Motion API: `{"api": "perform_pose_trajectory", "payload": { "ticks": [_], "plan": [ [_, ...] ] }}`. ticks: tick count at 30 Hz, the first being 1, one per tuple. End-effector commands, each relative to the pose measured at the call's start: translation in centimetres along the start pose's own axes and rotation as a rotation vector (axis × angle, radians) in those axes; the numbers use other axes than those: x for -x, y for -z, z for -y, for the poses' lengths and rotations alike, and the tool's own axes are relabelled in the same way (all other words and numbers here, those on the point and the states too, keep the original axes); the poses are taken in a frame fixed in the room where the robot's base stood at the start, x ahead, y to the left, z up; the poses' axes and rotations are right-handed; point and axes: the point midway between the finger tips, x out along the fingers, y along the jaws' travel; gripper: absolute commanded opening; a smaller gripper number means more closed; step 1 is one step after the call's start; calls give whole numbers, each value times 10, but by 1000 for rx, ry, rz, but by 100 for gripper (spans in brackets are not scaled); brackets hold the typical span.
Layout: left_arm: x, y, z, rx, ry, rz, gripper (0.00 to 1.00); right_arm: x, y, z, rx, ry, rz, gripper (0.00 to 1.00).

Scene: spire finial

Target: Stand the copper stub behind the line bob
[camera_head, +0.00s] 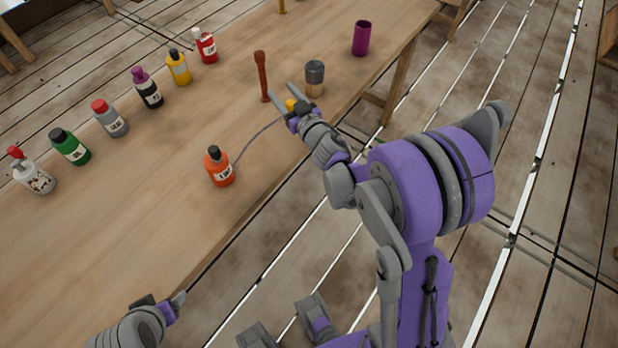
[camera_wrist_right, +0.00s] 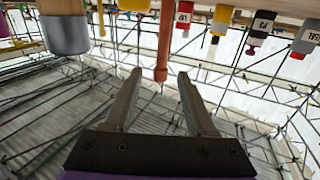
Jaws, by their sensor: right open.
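The copper stub (camera_head: 263,76) is a slim reddish-brown rod standing upright on the table. In the right wrist view, which is upside down, the stub (camera_wrist_right: 163,40) lines up with the gap between my fingertips. A small yellow piece (camera_head: 291,104), which looks like the line bob, sits at the end of a grey cord and is partly hidden by my right gripper. My right gripper (camera_head: 281,91) is open and empty, pointing toward the stub; its fingers (camera_wrist_right: 160,73) look apart from it. My left gripper (camera_head: 174,302) is low at the table's front edge; its opening is unclear.
A grey-topped wooden cylinder (camera_head: 314,78) and a purple cup (camera_head: 362,38) stand right of the stub. An orange bottle (camera_head: 219,166) stands at the cord's other end. Several bottles line the back left, including a green one (camera_head: 70,147). The table's (camera_head: 125,215) front left is bare.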

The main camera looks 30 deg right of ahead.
Motion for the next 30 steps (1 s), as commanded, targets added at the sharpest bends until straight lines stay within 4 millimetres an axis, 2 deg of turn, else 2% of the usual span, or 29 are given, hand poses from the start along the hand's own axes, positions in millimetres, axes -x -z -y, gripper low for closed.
{"api": "perform_pose_trajectory", "payload": {
  "ticks": [4, 7, 14, 17, 24, 27, 30],
  "plan": [
    [0, 0, 0, 0, 0, 0, 71, 18, 13, -4, -1, -94, 64, 56],
    [0, 0, 0, 0, 0, 0, 71, 40, 17, -6, -1, -176, 155, 56],
    [0, 0, 0, 0, 0, 0, 71, 113, -2, 6, -7, -274, 444, 56],
    [0, 0, 0, 0, 0, 0, 71, 153, -18, 19, -9, -269, 594, 56],
    [0, 0, 0, 0, 0, 0, 71, 254, -59, 66, -7, -141, 941, 56],
    [0, 0, 0, 0, 0, 0, 71, 286, -70, 83, -5, -74, 1039, 56],
    [0, 0, 0, 0, 0, 0, 71, 306, -76, 94, -3, -27, 1099, 56]
  ]
}}
